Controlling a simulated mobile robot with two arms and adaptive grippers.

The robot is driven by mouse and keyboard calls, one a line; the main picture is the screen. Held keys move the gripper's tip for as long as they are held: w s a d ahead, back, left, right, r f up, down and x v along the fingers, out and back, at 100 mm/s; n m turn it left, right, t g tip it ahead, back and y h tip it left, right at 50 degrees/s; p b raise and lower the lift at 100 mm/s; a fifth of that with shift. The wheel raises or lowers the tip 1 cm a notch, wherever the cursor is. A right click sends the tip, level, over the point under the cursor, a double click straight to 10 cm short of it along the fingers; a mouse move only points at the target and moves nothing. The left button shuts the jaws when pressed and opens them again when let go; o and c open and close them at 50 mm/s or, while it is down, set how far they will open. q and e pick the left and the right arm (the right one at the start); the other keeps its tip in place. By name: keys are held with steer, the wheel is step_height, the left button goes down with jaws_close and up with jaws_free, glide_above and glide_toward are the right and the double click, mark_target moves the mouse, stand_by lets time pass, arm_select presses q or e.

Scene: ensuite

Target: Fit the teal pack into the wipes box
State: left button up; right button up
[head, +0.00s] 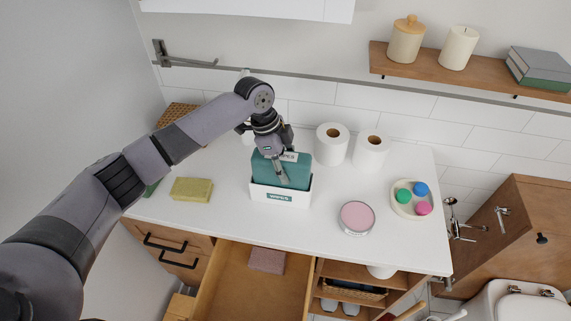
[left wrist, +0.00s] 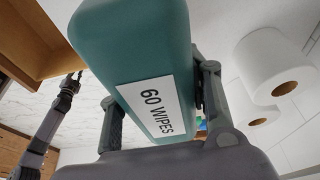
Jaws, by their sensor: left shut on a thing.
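The teal pack (head: 294,173) is upright in the head view, with its lower edge at the mouth of the white wipes box (head: 281,196) on the counter. How deep it sits inside is hidden by the box's front wall. My left gripper (head: 283,176) comes down from above and is shut on the teal pack. In the left wrist view the teal pack (left wrist: 130,40) fills the space between the two fingers, its "60 WIPES" label facing the camera. My right gripper does not show in the head view.
Two paper rolls (head: 332,144) stand right of the box. A yellow sponge (head: 191,190) lies to the left. A pink round tin (head: 356,217) and a dish (head: 409,201) of coloured balls are at right. An open drawer (head: 235,283) juts out below the counter.

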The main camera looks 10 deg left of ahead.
arm_select(q)
steer(key=shift+f+b, duration=0.4)
steer(key=shift+f, duration=0.55)
steer(key=o, duration=1.6)
steer(key=v, duration=1.2)
steer(key=shift+f, duration=0.1)
